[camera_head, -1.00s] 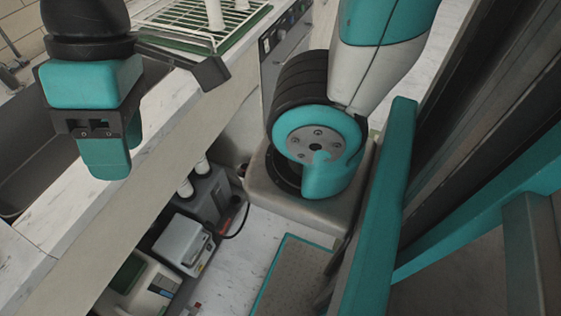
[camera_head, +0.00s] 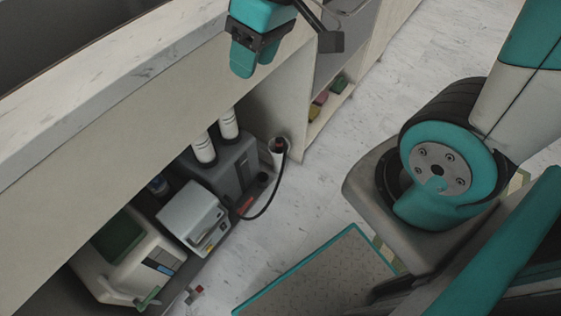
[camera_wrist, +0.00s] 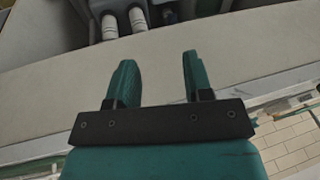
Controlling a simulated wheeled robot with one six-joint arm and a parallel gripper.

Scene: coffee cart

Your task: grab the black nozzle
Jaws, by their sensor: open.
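My gripper (camera_head: 246,58) is up by the counter's front edge, above and apart from that piece. In the wrist view my gripper (camera_wrist: 156,62) is open, its two teal fingers apart with nothing between them.
The low shelf holds a grey box machine (camera_head: 194,219), a white machine (camera_head: 121,256) and a dark unit with two white cylinders (camera_head: 204,150), which also show in the wrist view (camera_wrist: 110,24). The marble counter (camera_head: 105,79) overhangs the shelf.

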